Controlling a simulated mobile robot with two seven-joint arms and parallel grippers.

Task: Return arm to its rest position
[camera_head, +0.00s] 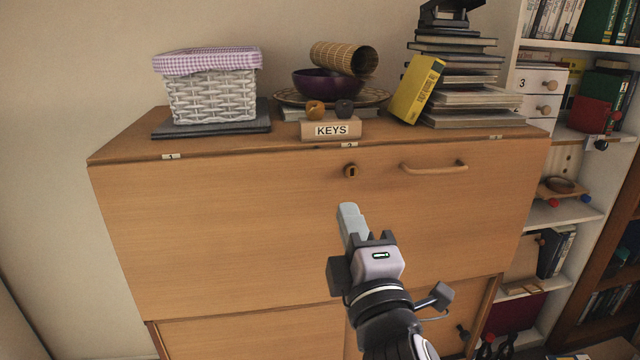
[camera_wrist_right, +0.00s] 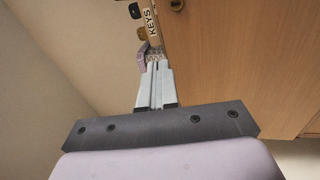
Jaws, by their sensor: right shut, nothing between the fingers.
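My right gripper (camera_head: 349,213) is in front of the wooden bureau's closed drop front (camera_head: 230,220), below its keyhole (camera_head: 351,171). Its fingers are together with nothing between them. In the right wrist view the fingers (camera_wrist_right: 156,85) lie side by side, pointing up the picture toward the KEYS box (camera_wrist_right: 152,20). Whether the fingertips touch the bureau front I cannot tell. My left gripper is not in either view.
On the bureau top stand a white wicker basket (camera_head: 212,95), a KEYS box (camera_head: 331,129), a purple bowl (camera_head: 325,84), a yellow book (camera_head: 415,90) and a book stack (camera_head: 470,98). A handle (camera_head: 434,168) juts from the front. Shelves (camera_head: 575,215) stand at right.

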